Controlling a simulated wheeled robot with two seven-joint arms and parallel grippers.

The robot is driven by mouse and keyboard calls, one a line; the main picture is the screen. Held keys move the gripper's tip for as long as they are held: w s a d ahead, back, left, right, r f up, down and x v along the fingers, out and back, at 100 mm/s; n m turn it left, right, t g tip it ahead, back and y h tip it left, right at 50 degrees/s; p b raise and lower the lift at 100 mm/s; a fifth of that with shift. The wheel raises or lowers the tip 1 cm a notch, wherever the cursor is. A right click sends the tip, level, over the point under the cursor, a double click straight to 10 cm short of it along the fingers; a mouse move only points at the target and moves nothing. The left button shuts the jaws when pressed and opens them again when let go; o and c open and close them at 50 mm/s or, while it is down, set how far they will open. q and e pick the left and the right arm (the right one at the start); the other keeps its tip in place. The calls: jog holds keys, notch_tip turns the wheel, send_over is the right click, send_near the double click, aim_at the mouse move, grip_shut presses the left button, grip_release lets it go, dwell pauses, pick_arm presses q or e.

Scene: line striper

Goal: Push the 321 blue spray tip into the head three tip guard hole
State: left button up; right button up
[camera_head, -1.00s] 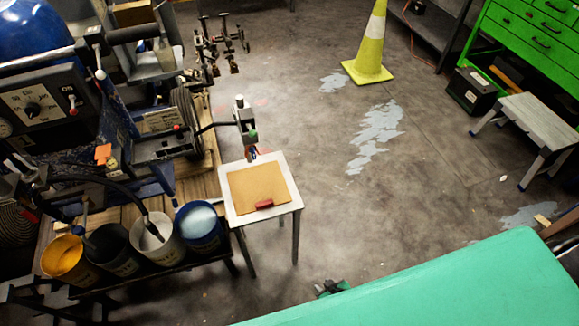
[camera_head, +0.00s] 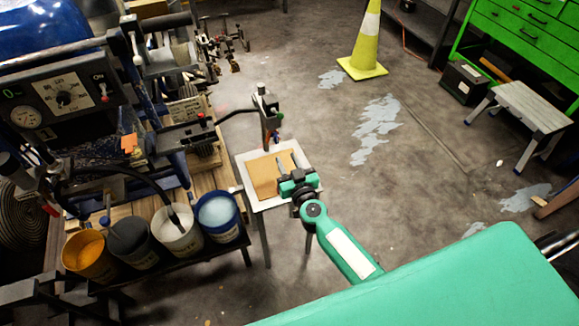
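My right gripper (camera_head: 291,170) hangs over the small white table, its arm coming up from the lower right. Its finger gap is too small to read, and I see nothing clearly held. A spray head (camera_head: 267,112) on a dark arm stands upright just behind the table. The guard hole is too small to make out. My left gripper is not in view.
A tan board (camera_head: 264,184) lies on the white table (camera_head: 245,161). Several paint buckets (camera_head: 220,216) stand left of it, below the striper machine (camera_head: 62,95). A yellow cone (camera_head: 366,45) and a step stool (camera_head: 522,110) stand farther off. The floor between is open.

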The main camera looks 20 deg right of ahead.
aim_at(277, 140)
jog(key=w, duration=0.6)
jog(key=shift+w+a+b, duration=0.1)
jog(key=shift+w+b, duration=0.05)
jog(key=shift+b, duration=0.2)
jog(key=shift+w, duration=1.2)
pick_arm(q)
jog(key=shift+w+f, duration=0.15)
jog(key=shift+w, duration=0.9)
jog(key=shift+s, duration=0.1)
